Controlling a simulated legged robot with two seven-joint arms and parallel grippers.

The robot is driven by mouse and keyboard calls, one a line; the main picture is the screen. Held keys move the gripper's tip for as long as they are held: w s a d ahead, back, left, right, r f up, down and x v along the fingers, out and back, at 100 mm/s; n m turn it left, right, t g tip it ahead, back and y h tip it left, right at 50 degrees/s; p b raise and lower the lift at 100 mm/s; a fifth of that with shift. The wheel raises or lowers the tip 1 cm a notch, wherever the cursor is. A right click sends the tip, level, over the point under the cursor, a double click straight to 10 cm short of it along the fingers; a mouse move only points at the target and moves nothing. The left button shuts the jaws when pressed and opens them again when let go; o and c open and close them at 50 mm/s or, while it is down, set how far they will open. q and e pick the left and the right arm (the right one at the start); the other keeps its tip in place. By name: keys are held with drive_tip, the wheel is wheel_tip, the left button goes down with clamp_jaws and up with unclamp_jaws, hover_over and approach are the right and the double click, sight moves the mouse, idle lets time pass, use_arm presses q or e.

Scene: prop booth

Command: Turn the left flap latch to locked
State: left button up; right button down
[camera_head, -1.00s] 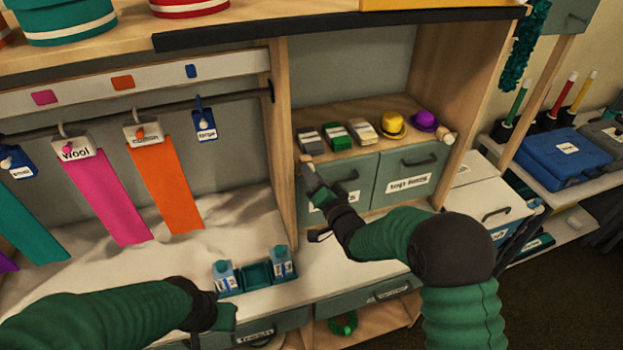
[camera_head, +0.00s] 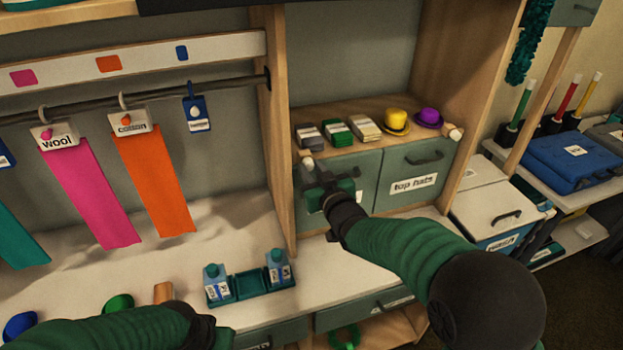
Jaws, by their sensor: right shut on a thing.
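The left flap (camera_head: 362,200) is a grey-green door below the small shelf. It is closed, and my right arm covers much of its front and label. The left flap latch (camera_head: 308,162) is a small pale knob at the flap's upper left corner. My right gripper (camera_head: 312,174) is at this latch and shut on it; the fingers hide part of it, and I cannot tell its turn. The right flap (camera_head: 412,180), labelled "top hats", is closed, with a pale latch (camera_head: 455,132) at its upper right. My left gripper (camera_head: 212,332) is low at the front; its fingers are unclear.
Several fabric packs and a yellow hat (camera_head: 396,120) and purple hat (camera_head: 429,117) stand on the shelf above the flaps. A teal tray (camera_head: 250,286) with two bottles sits on the white counter. Fabric strips hang from a rail at left. A wooden post (camera_head: 277,130) stands beside the left flap.

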drive_tip(key=n+b, duration=0.3)
drive_tip(key=n, duration=0.1)
drive_tip(key=shift+h+b, duration=0.3)
drive_tip(key=shift+h, duration=0.1)
drive_tip(key=shift+r, duration=0.1)
drive_tip(key=c, duration=1.2)
unclamp_jaws()
drive_tip(key=v, duration=0.5)
drive_tip(key=b+v, duration=0.1)
drive_tip(key=v, duration=1)
drive_tip(key=shift+s+f+b, duration=0.3)
drive_tip(key=shift+s, duration=0.1)
